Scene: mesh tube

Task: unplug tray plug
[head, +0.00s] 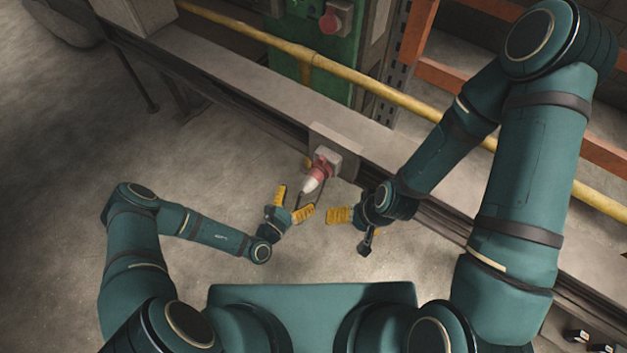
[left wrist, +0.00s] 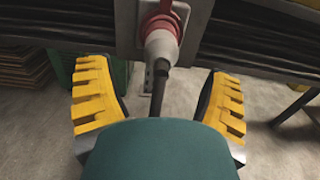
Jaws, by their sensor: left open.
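The plug (head: 311,184) has a white body and a red collar, and it sits in a red socket on a grey box (head: 330,148) on the side of the rail. A dark cable hangs from its lower end. In the left wrist view the plug (left wrist: 161,44) is ahead, with its cable (left wrist: 158,90) running down between the fingers. My left gripper (head: 292,203) is open just below the plug, its yellow fingers apart from the plug body. My right gripper (head: 338,215) is to the right of the plug; its yellow fingers look close together, but their gap is not clear.
A grey rail (head: 236,87) runs diagonally behind the plug, with a yellow pipe (head: 371,84) beyond it. A green panel with a red button (head: 329,23) stands at the back. The concrete floor at the left is clear.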

